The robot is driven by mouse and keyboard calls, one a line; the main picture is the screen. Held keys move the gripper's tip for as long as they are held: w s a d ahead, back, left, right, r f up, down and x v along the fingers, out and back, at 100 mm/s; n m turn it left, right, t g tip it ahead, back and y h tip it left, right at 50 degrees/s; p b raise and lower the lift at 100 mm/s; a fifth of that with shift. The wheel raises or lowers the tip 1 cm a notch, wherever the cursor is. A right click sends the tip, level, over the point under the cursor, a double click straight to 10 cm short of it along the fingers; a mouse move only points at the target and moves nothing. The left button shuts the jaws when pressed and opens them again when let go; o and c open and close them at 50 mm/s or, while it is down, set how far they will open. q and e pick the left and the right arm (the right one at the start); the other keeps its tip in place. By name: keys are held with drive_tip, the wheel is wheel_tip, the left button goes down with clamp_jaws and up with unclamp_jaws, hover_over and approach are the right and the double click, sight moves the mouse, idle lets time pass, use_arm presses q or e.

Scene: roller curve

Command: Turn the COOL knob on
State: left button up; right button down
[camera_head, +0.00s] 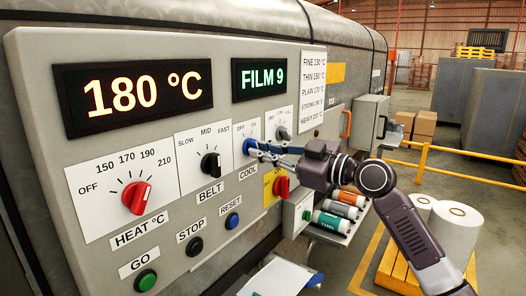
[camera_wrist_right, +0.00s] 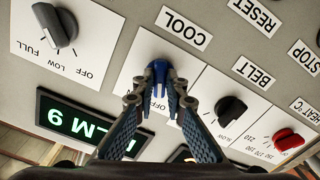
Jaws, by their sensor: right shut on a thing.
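The blue COOL knob (camera_head: 249,147) sits on a white plate marked OFF and ON, on the grey control panel (camera_head: 225,128). In the right wrist view the knob (camera_wrist_right: 158,68) is between my fingertips. My right gripper (camera_head: 258,151) reaches in from the right and is shut on the knob; it also shows in the right wrist view (camera_wrist_right: 158,84). The fingers hide part of the plate, and the knob's exact pointing is hard to tell. My left gripper is not in view.
The red HEAT knob (camera_head: 136,198), black BELT knob (camera_head: 210,164) and grey fan-type knob (camera_head: 283,132) are nearby. A red switch (camera_head: 281,187) on yellow sits just below my gripper. Rolls on a shelf (camera_head: 335,222) and a yellow railing (camera_head: 460,166) are to the right.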

drive_tip(key=shift+m, duration=0.3)
drive_tip(key=m+p, duration=0.3)
drive_tip(key=m, duration=0.6)
drive_tip(key=shift+r, duration=0.1)
drive_tip(key=shift+m, duration=0.3)
idle(0.3)
drive_tip(key=c, duration=2)
unclamp_jaws()
drive_tip(key=shift+o, duration=0.2)
drive_tip(key=v, duration=1.2)
